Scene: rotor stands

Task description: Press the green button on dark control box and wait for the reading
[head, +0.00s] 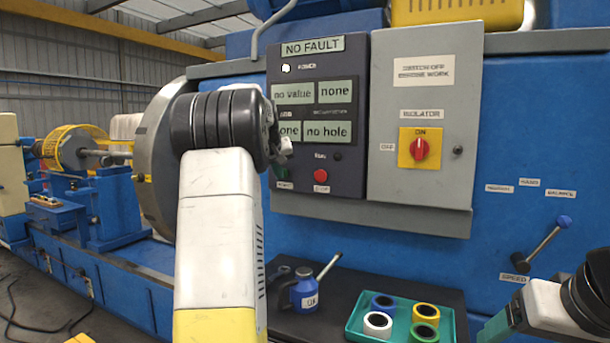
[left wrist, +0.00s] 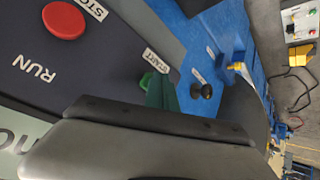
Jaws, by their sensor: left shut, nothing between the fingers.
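The dark control box (head: 318,210) stands upright on the blue machine. Its displays read "NO FAULT", "no value", "none", a partly covered "...one" and "no hole". The green button (head: 281,173) is at its lower left, just below my left gripper (head: 279,145), which is mostly hidden behind my arm. In the left wrist view the green button (left wrist: 158,62) shows by the START label, just beyond the dark edge of my shut, empty left gripper (left wrist: 155,120). I cannot tell whether they touch.
A red STOP button (head: 320,175) is right of the green one. A grey isolator cabinet (head: 425,110) with a red switch at ON adjoins the box. Below are a blue can (head: 305,291) and a green tray (head: 358,322) of coloured rings. A lever (head: 541,240) stands at right.

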